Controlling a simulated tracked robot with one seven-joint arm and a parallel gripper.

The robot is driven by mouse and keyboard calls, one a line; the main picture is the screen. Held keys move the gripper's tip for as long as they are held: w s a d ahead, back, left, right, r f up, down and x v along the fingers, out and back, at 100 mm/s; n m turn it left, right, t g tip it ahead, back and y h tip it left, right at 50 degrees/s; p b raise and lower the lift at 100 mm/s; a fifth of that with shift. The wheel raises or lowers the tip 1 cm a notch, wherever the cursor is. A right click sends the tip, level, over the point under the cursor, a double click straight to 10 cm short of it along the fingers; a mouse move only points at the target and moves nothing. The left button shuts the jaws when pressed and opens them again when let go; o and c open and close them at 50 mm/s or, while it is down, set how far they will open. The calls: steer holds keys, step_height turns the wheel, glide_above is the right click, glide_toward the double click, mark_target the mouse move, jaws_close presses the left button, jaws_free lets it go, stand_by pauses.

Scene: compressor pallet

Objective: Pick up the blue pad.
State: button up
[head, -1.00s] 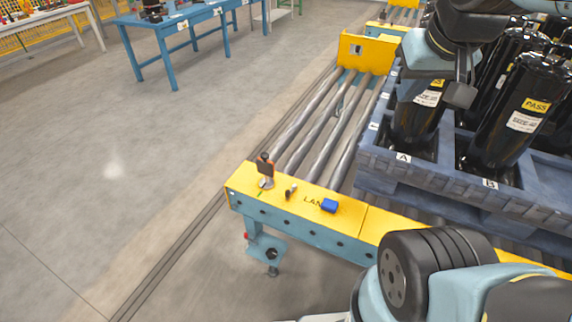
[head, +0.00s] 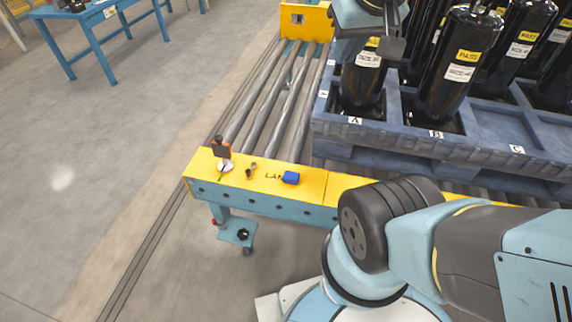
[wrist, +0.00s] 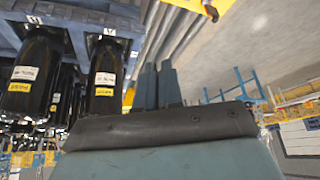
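The blue pad (head: 291,178) is a small blue block lying on the yellow end plate of the roller conveyor (head: 262,187) in the head view. It lies beside black lettering that it partly hides. I cannot make it out in the wrist view. My gripper (head: 391,48) is at the top of the head view, in front of the pallet's black cylinders and well apart from the pad. In the wrist view my gripper (wrist: 159,68) shows two dark fingers side by side, close together, with nothing seen between them.
A small stand with a dark plate (head: 222,152) and a small brown-and-black item (head: 251,170) stand left of the pad. A blue pallet (head: 400,137) with several black cylinders (head: 455,70) fills the right. A blue table (head: 95,20) is far left; the floor between is clear.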

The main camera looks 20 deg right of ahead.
steer(key=shift+o, duration=0.7)
steer(key=shift+w+a+f, duration=0.1)
steer(key=shift+w, duration=0.15)
steer(key=o, duration=1.1)
steer(key=w+a+f, duration=0.1)
steer(key=w+f, duration=0.1)
steer(key=w, duration=0.1)
steer(key=w+a+f+g+y, duration=0.1)
steer(key=w+f, duration=0.1)
steer(key=w, duration=0.2)
steer(key=w+a+f+y, duration=0.1)
steer(key=w+f, duration=0.1)
steer(key=w, duration=0.1)
steer(key=shift+w+f+m+g, duration=0.3)
steer(key=shift+w+f+m, duration=0.1)
steer(key=shift+c, duration=0.2)
steer(key=o, duration=0.4)
steer(key=w+a+f+m+g, duration=0.1)
steer(key=w+f, duration=0.7)
steer(key=f, duration=0.2)
steer(key=shift+a+f+m+y, duration=0.2)
steer(key=shift+a+m+y, duration=0.1)
steer(key=shift+a, duration=0.1)
steer(key=m+g+h, duration=0.3)
steer(key=m, duration=0.1)
glide_above(291, 176)
step_height(291, 176, down, 30)
steer(key=shift+f, duration=6.55)
